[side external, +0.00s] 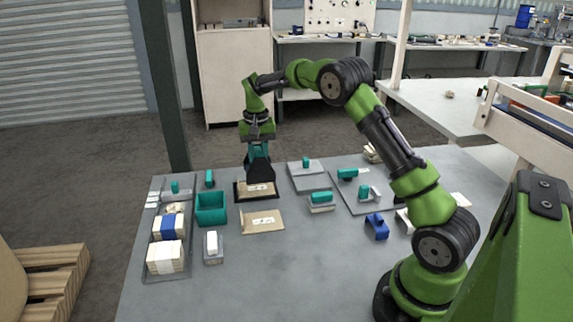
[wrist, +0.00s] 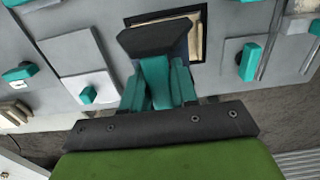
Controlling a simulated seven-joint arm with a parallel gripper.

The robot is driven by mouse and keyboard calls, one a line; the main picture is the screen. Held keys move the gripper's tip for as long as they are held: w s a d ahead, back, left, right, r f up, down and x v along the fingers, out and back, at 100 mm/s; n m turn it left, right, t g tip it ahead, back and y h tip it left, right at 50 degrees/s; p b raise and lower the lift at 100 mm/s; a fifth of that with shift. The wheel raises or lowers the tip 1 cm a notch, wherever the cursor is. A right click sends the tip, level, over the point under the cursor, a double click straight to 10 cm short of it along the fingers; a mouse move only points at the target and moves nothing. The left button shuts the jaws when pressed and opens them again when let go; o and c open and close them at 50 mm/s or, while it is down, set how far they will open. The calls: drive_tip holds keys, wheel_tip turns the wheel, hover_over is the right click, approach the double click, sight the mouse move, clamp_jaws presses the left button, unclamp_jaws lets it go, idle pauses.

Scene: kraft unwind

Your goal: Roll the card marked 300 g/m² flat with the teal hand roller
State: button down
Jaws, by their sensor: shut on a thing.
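My gripper (side external: 257,168) reaches down at the back middle of the table. In the wrist view my gripper (wrist: 158,90) is shut on the teal hand roller (wrist: 155,68), whose dark end (wrist: 158,38) points away from the wrist. A kraft card (side external: 262,189) lies in a dark-edged tray (side external: 238,191) under the gripper. The card (wrist: 196,38) is partly hidden behind the roller in the wrist view. I cannot tell whether the roller touches it. A second kraft card (side external: 262,221) with a pale label lies on the table in front. The print on both labels is too small to read.
A teal bin (side external: 211,209) stands left of the cards. A grey tray (side external: 155,273) with banded stacks is at the far left. Teal-handled tools (side external: 321,198) and a blue holder (side external: 377,226) stand to the right. The front middle of the table is clear.

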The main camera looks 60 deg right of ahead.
sight(256, 167)
drive_tip(key=shift+w+r, duration=0.6)
drive_tip(key=shift+r, duration=0.1)
drive_tip(key=shift+s+f, duration=0.1)
drive_tip(key=shift+f, duration=2.4)
drive_tip(key=shift+f, duration=0.5)
